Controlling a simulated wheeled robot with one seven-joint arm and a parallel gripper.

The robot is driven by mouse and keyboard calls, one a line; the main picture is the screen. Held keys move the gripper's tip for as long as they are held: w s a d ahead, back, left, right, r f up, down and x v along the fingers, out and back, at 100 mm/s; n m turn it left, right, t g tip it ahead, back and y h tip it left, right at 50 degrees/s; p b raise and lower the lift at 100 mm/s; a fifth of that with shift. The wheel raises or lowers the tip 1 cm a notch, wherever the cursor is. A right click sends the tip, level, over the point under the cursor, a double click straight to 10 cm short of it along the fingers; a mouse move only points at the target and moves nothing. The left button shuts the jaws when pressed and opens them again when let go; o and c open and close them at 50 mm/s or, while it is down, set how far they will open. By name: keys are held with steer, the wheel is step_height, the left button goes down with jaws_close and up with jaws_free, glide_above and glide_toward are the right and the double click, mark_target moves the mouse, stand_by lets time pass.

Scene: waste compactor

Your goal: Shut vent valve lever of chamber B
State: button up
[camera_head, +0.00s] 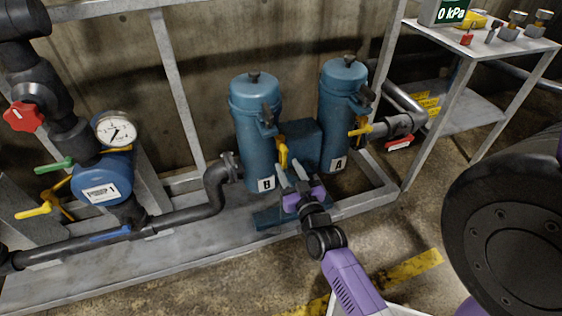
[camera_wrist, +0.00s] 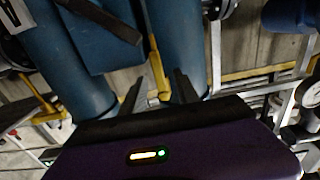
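Chamber B (camera_head: 256,130) is the left blue cylinder, marked with a white B label. Its yellow vent lever (camera_head: 283,153) hangs down on the cylinder's right front side, below a dark fitting. My gripper (camera_head: 291,174) is just below and in front of the lever. In the wrist view the yellow lever (camera_wrist: 156,60) runs toward the gap between my two dark fingers (camera_wrist: 157,90). The fingers stand apart, one on each side of the lever's end. I cannot tell whether either finger touches it. Chamber B also shows in the wrist view (camera_wrist: 187,45).
Chamber A (camera_head: 342,110) stands to the right, with its yellow lever (camera_head: 360,130) lying sideways. A blue box (camera_head: 305,143) sits between the chambers. Pipes, a gauge (camera_head: 116,130) and a red knob (camera_head: 24,117) are at left. A metal table (camera_head: 490,40) is at upper right.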

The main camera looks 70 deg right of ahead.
mark_target(285, 161)
steer(key=shift+x, duration=2.15)
steer(key=shift+s, duration=0.1)
steer(key=shift+c, duration=0.5)
jaws_close()
